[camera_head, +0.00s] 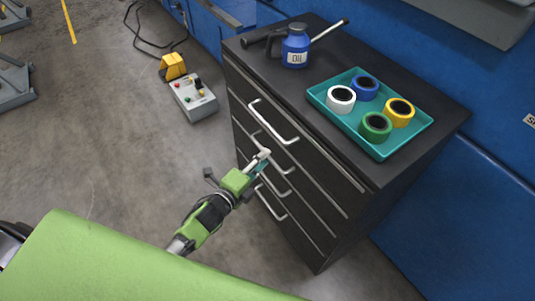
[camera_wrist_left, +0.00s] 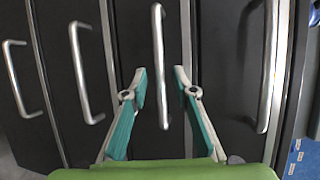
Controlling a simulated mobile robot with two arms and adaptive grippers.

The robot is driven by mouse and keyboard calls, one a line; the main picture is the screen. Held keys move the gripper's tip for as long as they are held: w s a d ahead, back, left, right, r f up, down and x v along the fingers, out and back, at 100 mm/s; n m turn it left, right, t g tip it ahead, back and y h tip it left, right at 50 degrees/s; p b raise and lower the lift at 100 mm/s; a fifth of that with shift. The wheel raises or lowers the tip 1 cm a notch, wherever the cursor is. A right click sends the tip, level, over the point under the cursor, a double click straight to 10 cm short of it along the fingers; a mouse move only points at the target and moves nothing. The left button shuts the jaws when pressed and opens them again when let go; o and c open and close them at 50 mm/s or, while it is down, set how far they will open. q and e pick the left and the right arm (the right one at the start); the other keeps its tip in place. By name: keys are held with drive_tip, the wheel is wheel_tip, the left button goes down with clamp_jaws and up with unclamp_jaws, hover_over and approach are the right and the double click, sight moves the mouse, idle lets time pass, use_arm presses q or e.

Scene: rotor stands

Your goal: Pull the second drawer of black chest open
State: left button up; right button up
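The black chest (camera_head: 375,169) stands right of centre in the head view, with a column of drawers and silver bar handles. The drawer fronts look flush. The second drawer's handle (camera_head: 283,168) is partly covered by my left gripper (camera_head: 264,160). In the left wrist view this handle (camera_wrist_left: 160,65) runs lengthwise between the two fingers of my left gripper (camera_wrist_left: 160,76). The fingers are open, one on each side of the handle, with a visible gap on both sides. My right gripper is not in view.
The top drawer's handle (camera_head: 273,122) and the lowest handle (camera_head: 269,204) are close to my gripper. On the chest are a blue oil can (camera_head: 295,48) and a teal tray (camera_head: 348,124) with several tape rolls. A grey control box (camera_head: 194,98) lies on the floor, left of the chest.

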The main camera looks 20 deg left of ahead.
use_arm(q)
drive_tip(key=x, duration=0.3)
drive_tip(key=shift+w+d, duration=0.1)
drive_tip(key=shift+w, duration=0.1)
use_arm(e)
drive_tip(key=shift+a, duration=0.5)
use_arm(q)
clamp_jaws()
drive_tip(key=s+a+p, duration=0.2)
drive_tip(key=s+a, duration=1.2)
drive_tip(key=s, duration=0.5)
drive_tip(key=shift+a, duration=0.35)
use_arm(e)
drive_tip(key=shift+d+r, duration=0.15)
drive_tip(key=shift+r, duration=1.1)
